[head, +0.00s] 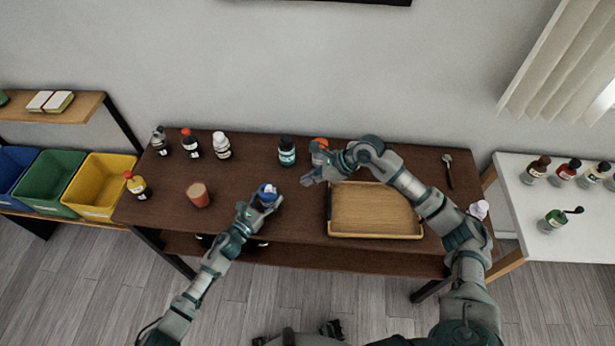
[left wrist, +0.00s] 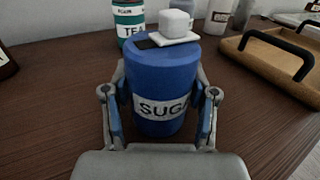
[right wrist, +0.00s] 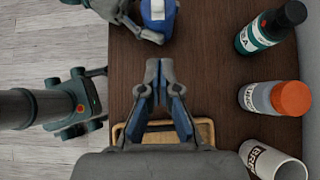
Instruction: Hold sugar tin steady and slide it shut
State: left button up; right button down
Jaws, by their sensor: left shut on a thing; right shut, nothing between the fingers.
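The blue sugar tin (head: 268,190) stands upright near the front edge of the brown table. In the left wrist view the tin (left wrist: 160,85) shows its SUGAR label, partly cut off by a finger. Its white lid (left wrist: 175,38) with a block-like knob sits off to the right on top, and a dark patch shows to its left. My left gripper (head: 262,200) is shut around the tin's sides; its fingers (left wrist: 160,110) flank the label. My right gripper (head: 308,181) is shut and empty, to the right of the tin. In the right wrist view its fingertips (right wrist: 160,72) point toward the tin (right wrist: 158,16).
A wooden tray (head: 375,210) lies right of the tin, under my right arm. A TEA bottle (head: 287,151) and an orange-capped jar (right wrist: 290,98) stand behind. A reddish cup (head: 198,195) stands to the left, with bare table between it and the tin.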

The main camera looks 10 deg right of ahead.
aim_at(272, 187)
jog(key=x, duration=0.3)
jog(key=a+r+x, duration=0.1)
jog(key=x, duration=0.4)
jog(key=shift+w+a, duration=0.25)
jog(key=shift+a, duration=0.25)
jog(key=shift+w+a, duration=0.2)
jog(key=shift+a, duration=0.25)
jog(key=shift+w+a, duration=0.25)
jog(key=shift+a, duration=0.6)
jog(key=d+f+v, duration=0.2)
jog(key=v, duration=1)
jog(key=shift+s+d+r, duration=0.25)
jog(key=shift+s+d, duration=0.05)
jog(key=shift+s, duration=0.05)
